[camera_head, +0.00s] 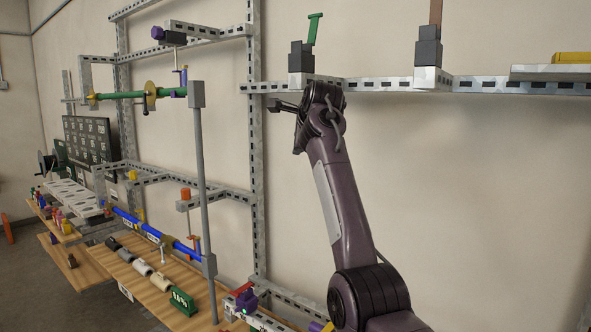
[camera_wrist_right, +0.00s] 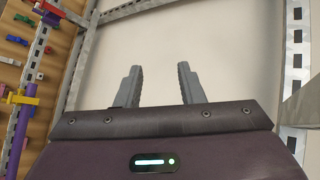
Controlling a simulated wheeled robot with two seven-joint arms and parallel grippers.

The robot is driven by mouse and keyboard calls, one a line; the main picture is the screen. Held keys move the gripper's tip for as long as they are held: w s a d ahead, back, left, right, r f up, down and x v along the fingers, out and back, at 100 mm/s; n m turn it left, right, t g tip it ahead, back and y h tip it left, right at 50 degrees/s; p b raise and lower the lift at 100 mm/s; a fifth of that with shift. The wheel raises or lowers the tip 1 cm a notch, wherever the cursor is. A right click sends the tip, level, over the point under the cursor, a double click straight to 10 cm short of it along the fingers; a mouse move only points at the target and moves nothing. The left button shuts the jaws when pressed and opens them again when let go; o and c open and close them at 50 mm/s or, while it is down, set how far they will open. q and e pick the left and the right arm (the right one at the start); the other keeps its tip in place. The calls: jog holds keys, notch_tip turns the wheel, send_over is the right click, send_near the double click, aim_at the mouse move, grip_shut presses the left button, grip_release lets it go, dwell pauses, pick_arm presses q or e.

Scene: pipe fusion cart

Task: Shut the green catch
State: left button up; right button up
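The green catch appears to be the green lever (camera_head: 315,28) at the top of the head view. It stands up from a dark block (camera_head: 301,57) on the upper perforated rail, leaning slightly right, with a short crosspiece on top. My right gripper (camera_head: 276,105) is just below that rail and block, pointing left, apart from the lever. In the right wrist view its two grey fingers (camera_wrist_right: 158,88) are spread apart with only bare wall between them. The green lever cannot be made out in the wrist view. My left gripper is not in view.
The upper rail (camera_head: 385,86) runs right, with another dark block (camera_head: 428,50) holding a brown lever (camera_head: 436,12). A metal upright (camera_head: 256,150) stands left of my right arm. A green pipe (camera_head: 120,95), a blue pipe (camera_head: 130,220) and wooden shelves are further left.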

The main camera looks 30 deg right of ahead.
jog(key=w+f+n+h, duration=0.1)
jog(key=w+f+n, duration=0.2)
jog(key=f, duration=0.5)
jog(key=shift+d+n+t+h, duration=0.3)
jog(key=shift+d+n, duration=0.15)
jog(key=shift+n, duration=0.05)
jog(key=shift+w, duration=0.1)
